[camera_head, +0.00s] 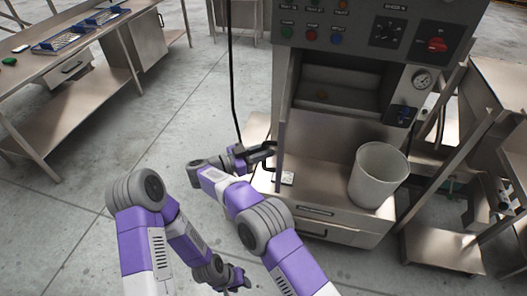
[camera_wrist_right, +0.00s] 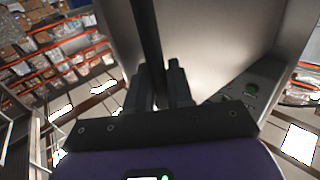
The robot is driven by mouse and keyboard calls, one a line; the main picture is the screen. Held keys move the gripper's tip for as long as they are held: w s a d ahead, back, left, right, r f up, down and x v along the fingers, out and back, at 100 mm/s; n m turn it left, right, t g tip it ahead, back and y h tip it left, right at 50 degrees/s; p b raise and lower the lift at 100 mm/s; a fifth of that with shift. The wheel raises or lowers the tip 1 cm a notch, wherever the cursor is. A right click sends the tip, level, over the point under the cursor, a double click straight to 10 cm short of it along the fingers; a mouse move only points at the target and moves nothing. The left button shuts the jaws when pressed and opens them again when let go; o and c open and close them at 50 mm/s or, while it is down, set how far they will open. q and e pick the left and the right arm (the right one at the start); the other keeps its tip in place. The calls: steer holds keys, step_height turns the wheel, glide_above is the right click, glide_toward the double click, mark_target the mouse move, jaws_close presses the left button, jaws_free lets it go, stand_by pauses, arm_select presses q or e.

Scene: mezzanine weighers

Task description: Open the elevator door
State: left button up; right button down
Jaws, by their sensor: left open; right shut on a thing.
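A grey machine stands at the right in the head view, with an open front bay. A thin upright panel (camera_head: 280,158), seen almost edge-on at the bay's left side, looks like the door. My right gripper (camera_head: 262,153) is at a dark handle beside this panel. In the right wrist view my right gripper (camera_wrist_right: 161,88) has its fingers closed around a dark bar (camera_wrist_right: 148,40), next to a broad pale metal panel (camera_wrist_right: 215,40). My left gripper (camera_head: 238,279) is low in the head view, empty and away from the machine.
A white bucket (camera_head: 379,176) stands on the machine's lower ledge, above a drawer (camera_head: 318,228). A control panel (camera_head: 370,30) is above the bay. A black cable (camera_head: 231,80) hangs left of the machine. A steel table (camera_head: 70,60) is at the upper left; the floor between is clear.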

steer(key=shift+w+d+r, duration=0.1)
steer(key=shift+w+r, duration=0.05)
steer(key=shift+r, duration=0.1)
steer(key=c, duration=1.3)
jaws_free()
steer(key=shift+o, duration=0.7)
steer(key=shift+f, duration=0.15)
steer(key=v, duration=0.7)
steer(key=shift+a+p, duration=0.3)
